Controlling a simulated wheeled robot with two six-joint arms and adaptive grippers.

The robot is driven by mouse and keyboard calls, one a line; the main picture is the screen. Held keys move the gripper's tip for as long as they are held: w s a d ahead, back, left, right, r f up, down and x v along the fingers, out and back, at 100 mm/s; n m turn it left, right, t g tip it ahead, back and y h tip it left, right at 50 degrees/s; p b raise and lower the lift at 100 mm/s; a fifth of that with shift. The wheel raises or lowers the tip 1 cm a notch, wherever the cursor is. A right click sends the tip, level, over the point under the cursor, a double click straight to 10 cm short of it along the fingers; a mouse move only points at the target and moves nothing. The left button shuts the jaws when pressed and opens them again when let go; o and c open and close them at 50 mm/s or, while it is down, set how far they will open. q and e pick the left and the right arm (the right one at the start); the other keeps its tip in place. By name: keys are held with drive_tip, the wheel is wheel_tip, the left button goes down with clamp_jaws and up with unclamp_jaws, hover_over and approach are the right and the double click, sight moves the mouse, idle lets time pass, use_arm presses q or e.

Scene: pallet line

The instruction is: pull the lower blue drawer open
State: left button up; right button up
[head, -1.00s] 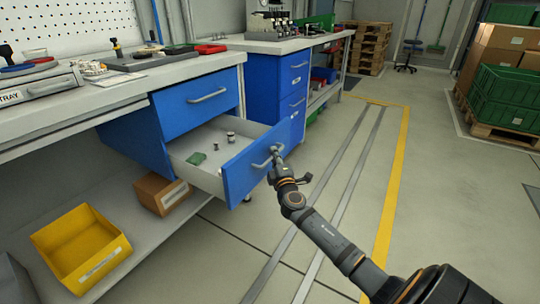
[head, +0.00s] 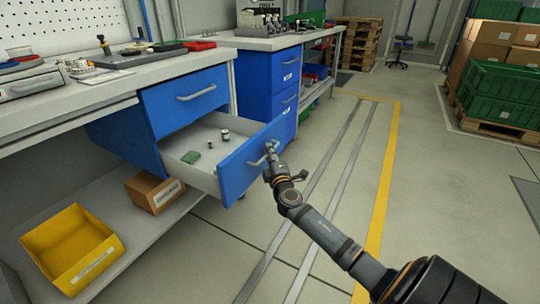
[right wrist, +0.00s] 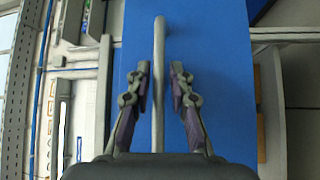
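The lower blue drawer (head: 252,158) stands pulled well out of its cabinet in the head view, with its pale inside showing. Its metal handle (head: 259,160) is on the blue front. My right gripper (head: 271,155) is at the right part of this handle. In the right wrist view the handle bar (right wrist: 159,50) runs between the two fingers (right wrist: 160,78). A narrow strip of blue shows on each side of the bar, so the fingers are around it but look apart from it. My left gripper is in neither view.
The upper blue drawer (head: 188,98) is shut. A yellow bin (head: 70,248) and a cardboard box (head: 153,193) are on the lower shelf.

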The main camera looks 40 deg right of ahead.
drive_tip(key=v, duration=1.2)
drive_tip(key=shift+f, duration=0.1)
